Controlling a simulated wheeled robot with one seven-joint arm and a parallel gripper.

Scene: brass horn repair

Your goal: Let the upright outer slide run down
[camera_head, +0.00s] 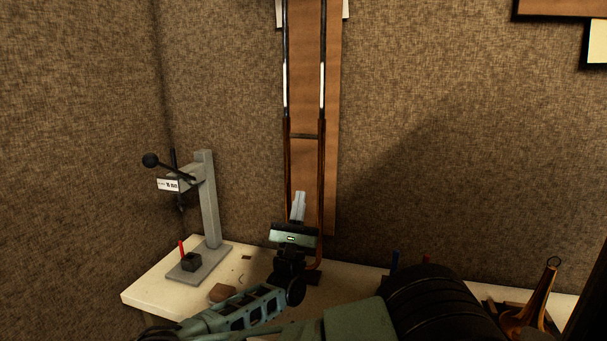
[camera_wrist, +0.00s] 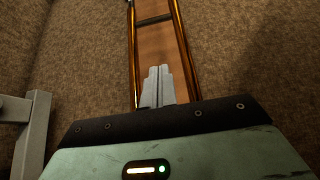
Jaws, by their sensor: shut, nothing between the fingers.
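The upright outer slide (camera_head: 321,165) is a pair of brass-coloured tubes joined by a cross brace, standing against a brown board on the wall. Silvery inner tubes (camera_head: 322,85) show above it. In the wrist view the slide's two tubes (camera_wrist: 182,50) and the cross brace (camera_wrist: 154,20) rise ahead of my gripper. My gripper (camera_head: 298,196) is shut and empty, pointing up, and appears between the two tubes below the brace. Its closed fingers also show in the wrist view (camera_wrist: 158,72). The gripper body hides part of the slide's lower end; contact with the tubes cannot be told.
A grey press stand (camera_head: 210,200) with a black-knobbed lever stands left on the pale bench (camera_head: 142,295). A brown block (camera_head: 222,293) lies near the front. A brass horn part (camera_head: 540,295) sits at the far right.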

